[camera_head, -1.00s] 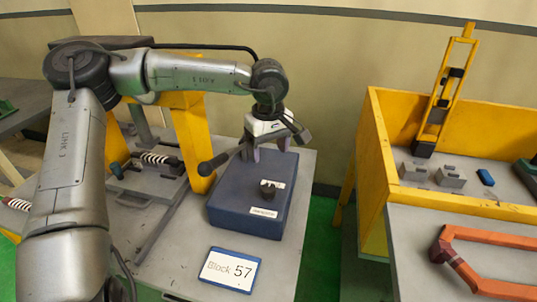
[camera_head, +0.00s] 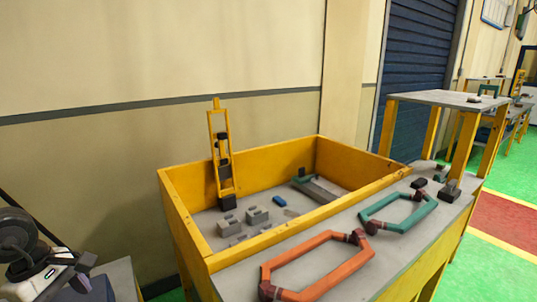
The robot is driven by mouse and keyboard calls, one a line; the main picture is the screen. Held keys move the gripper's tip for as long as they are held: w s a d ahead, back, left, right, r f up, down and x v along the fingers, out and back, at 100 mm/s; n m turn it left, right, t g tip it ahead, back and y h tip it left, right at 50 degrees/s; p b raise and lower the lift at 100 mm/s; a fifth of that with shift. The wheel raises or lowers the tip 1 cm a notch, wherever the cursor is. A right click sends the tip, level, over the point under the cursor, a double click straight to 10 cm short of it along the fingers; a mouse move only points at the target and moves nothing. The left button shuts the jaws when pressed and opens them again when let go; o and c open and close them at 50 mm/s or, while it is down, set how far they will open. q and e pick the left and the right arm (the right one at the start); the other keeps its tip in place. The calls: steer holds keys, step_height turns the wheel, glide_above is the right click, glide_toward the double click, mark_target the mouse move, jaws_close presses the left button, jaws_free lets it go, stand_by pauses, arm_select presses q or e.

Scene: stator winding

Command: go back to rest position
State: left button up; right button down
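My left gripper (camera_head: 72,281) shows at the bottom left corner, with a dark round wrist joint (camera_head: 15,240) of my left arm beside it. Only part of it is in the picture, and I cannot tell how far its fingers are apart or whether anything is between them. Just right of it is a grey table surface (camera_head: 120,280), mostly cut off. My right gripper is out of view.
A yellow-walled workbench (camera_head: 190,237) holds grey blocks (camera_head: 257,216), a small blue piece (camera_head: 279,201) and an upright yellow frame (camera_head: 221,160). An orange coil (camera_head: 315,262) and a green coil (camera_head: 398,212) lie on its front ledge. Green floor (camera_head: 508,160) is clear at right.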

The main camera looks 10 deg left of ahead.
arm_select(q)
steer(key=w+d+r+n+t+h+p, duration=0.3)
steer(key=d+r+n+t+h+p, duration=0.8)
steer(key=n+p, duration=0.85)
steer(key=s+d+n+g+y+p, duration=0.4)
steer(key=s+d+n+y+p, duration=0.2)
steer(key=s+n+p, duration=0.5)
steer(key=s+d+r+n+g+y+p, duration=0.1)
steer(key=s+d+n+g+y+p, duration=0.3)
steer(key=n, duration=1.6)
steer(key=s+d+y+p, duration=0.1)
steer(key=s+y+p, duration=0.2)
steer(key=s+p, duration=0.4)
steer(key=shift+d+p, duration=0.4)
steer(key=shift+p, duration=1.3)
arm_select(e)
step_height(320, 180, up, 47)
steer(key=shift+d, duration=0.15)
